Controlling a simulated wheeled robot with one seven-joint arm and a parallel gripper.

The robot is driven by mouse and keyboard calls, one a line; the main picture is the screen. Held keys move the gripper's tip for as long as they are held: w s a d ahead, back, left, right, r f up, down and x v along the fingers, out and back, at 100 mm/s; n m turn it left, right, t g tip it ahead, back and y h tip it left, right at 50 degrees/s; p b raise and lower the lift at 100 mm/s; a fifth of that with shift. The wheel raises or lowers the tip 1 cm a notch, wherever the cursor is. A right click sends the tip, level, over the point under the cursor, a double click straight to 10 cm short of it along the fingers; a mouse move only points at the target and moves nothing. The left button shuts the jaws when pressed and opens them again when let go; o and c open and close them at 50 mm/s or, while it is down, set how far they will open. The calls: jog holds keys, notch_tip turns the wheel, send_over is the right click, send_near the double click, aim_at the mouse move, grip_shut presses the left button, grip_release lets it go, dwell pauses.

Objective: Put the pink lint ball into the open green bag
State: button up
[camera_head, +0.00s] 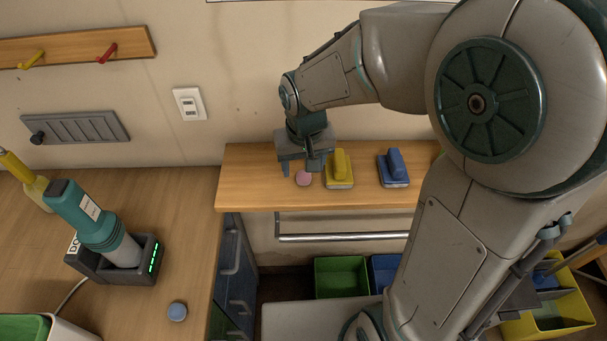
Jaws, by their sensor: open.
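The pink lint ball (304,178) lies on the wooden shelf, left of a yellow-handled brush. My gripper (300,169) is open and points down just above and behind the ball. Its fingers appear to be on either side of the ball's left-right position, and I cannot tell whether they touch it. An open green container (341,277) stands low below the shelf. Another green-lined opening (24,328) is cut off at the bottom left. I cannot tell which of these is the green bag.
The yellow brush (340,170) stands close to the right of my gripper, with a blue brush (393,168) further right. A metal rail (340,237) runs below the shelf. A blue container (384,272) adjoins the green one. A blue ball (177,311) lies on the left counter.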

aim_at(304, 174)
jog(key=shift+w+d+f, duration=0.1)
jog(key=shift+w+f, duration=0.05)
jog(key=shift+f, duration=0.8)
jog(key=shift+w+f, duration=0.15)
jog(key=shift+f, duration=0.8)
jog(key=c, duration=1.1)
jog(key=shift+c, duration=0.4)
